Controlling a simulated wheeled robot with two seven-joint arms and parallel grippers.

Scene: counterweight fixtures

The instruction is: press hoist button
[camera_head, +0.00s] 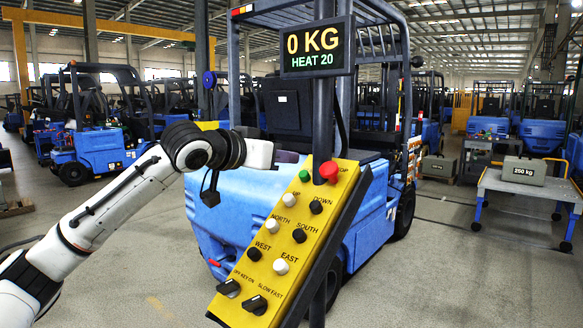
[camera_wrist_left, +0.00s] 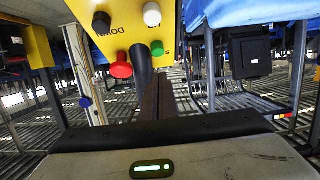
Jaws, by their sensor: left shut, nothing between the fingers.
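The yellow hoist control panel (camera_head: 262,240) hangs tilted on a dark post. It has a green button (camera_head: 304,176) and red button (camera_head: 329,172) at the top, then white UP (camera_head: 297,197) and black DOWN (camera_head: 316,207), and several direction buttons below. My left gripper (camera_head: 262,154) is beside the panel's upper left edge; its fingertips are not distinct there. In the left wrist view the shut, empty fingers (camera_wrist_left: 157,95) point toward the panel (camera_wrist_left: 125,42), near the green button (camera_wrist_left: 157,48) and red button (camera_wrist_left: 120,67). I cannot tell contact. My right gripper is not in view.
A display (camera_head: 317,48) above the panel reads 0 KG, HEAT 20. A blue forklift (camera_head: 235,220) stands close behind the panel. A grey 250 kg weight (camera_head: 524,170) sits on a cart (camera_head: 500,184) at the right. The floor between is open.

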